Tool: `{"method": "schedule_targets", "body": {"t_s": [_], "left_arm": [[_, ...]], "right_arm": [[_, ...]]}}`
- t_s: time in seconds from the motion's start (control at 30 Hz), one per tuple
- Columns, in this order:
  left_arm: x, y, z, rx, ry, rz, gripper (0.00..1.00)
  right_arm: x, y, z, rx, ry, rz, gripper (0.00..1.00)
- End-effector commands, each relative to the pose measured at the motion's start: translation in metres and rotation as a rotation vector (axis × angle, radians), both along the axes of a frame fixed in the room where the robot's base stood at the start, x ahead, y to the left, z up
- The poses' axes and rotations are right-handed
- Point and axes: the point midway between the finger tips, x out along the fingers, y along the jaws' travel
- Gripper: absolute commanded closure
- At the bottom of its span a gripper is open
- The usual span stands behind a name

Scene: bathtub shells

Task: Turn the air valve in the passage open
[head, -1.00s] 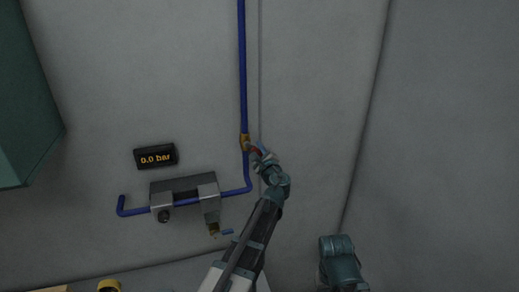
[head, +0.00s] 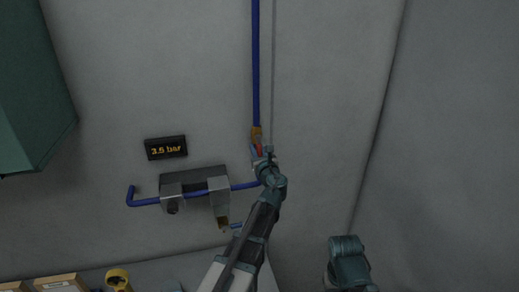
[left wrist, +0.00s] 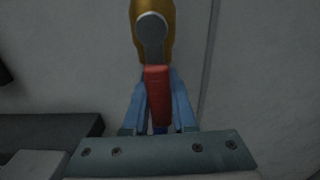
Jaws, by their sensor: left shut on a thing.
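The air valve has a brass body (head: 257,133) on the vertical blue pipe (head: 255,65) on the grey wall. Its red lever (head: 259,149) hangs down in line with the pipe. In the left wrist view the brass body (left wrist: 152,12) is at the top and the red lever (left wrist: 157,95) points down from it. My left gripper (head: 262,155) is shut on the red lever, with blue fingers on both sides of it (left wrist: 158,100). The display (head: 166,148) reads 3.5 bar. My right arm shows at the bottom right; its gripper is not visible.
A grey bracket unit (head: 195,184) with a horizontal blue pipe (head: 145,202) is left of my left arm. A green cabinet (head: 30,90) stands at the far left. Boxes (head: 60,284) and a yellow item (head: 118,278) lie at the bottom left. The wall to the right is bare.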

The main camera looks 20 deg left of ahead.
Motion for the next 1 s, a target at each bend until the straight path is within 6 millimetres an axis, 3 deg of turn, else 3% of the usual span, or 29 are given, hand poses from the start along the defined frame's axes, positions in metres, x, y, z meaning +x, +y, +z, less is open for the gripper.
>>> {"method": "schedule_targets", "body": {"t_s": [0.7,0.73,0.8,0.87,1.0], "left_arm": [[-0.0028,0.0036,-0.0004,0.053,0.034,0.001,1.0],[-0.0028,0.0036,-0.0004,0.053,0.034,0.002,0.7],[-0.0027,0.0036,-0.0004,0.053,0.034,0.001,0.57],[-0.0027,0.0036,-0.0004,0.052,0.034,0.001,0.46],[-0.0024,0.0034,-0.0004,0.051,0.033,0.001,0.45]], "right_arm": [[0.0,0.0,-0.0007,0.0,0.0,0.0,0.5],[0.0,0.0,-0.0007,0.0,0.0,0.0,0.5],[0.0,0.0,-0.0007,0.0,0.0,0.0,0.5],[0.0,0.0,-0.0007,0.0,0.0,0.0,0.5],[0.0,0.0,-0.0006,0.0,0.0,0.0,0.5]]}}
